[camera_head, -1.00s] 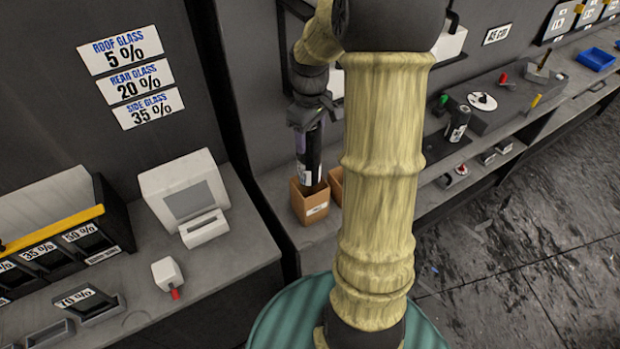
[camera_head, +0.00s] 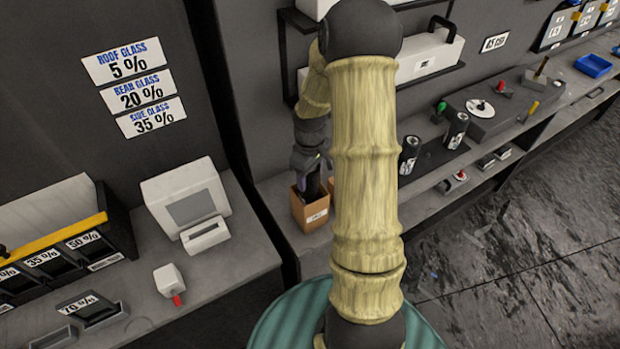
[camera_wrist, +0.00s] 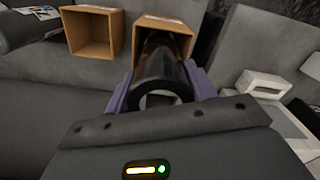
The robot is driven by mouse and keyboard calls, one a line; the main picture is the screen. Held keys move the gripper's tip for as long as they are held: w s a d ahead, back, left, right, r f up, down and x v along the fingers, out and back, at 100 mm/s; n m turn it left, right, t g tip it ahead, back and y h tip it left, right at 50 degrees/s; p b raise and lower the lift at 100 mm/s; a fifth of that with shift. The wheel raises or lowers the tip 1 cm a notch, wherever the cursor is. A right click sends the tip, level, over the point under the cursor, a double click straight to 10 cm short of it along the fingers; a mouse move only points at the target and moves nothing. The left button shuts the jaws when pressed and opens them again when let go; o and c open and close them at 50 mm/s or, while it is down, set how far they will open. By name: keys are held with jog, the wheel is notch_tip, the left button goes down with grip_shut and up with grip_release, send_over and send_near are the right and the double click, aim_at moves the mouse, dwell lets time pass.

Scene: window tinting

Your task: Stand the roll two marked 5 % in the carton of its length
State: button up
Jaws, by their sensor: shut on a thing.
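My gripper (camera_head: 310,170) points down and is shut on a dark roll; the roll (camera_wrist: 163,80) shows between the purple jaws in the wrist view. The roll's lower part is inside an open-topped brown carton (camera_head: 311,214) on the bench, and whether it touches the carton's floor is hidden. The same carton shows in the wrist view (camera_wrist: 165,22). A second brown carton, empty in the wrist view (camera_wrist: 92,35), stands beside it, mostly hidden behind my arm in the head view. The carton's label and any mark on the roll are too small or hidden to read.
Two dark cans or rolls (camera_head: 409,154) stand upright on the bench right of my arm. A grey tool block (camera_head: 488,113) and a blue tray (camera_head: 593,66) lie farther right. A white printer-like device (camera_head: 186,205) and a slotted rack (camera_head: 60,245) stand on the left bench.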

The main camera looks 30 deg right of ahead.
notch_tip(320, 180, down, 2)
jog(key=shift+f, duration=0.75)
jog(key=o, duration=1.6)
jog(key=shift+r, duration=0.45)
notch_tip(320, 180, up, 12)
jog(key=shift+r+b, duration=0.2)
jog(key=shift+b, duration=0.65)
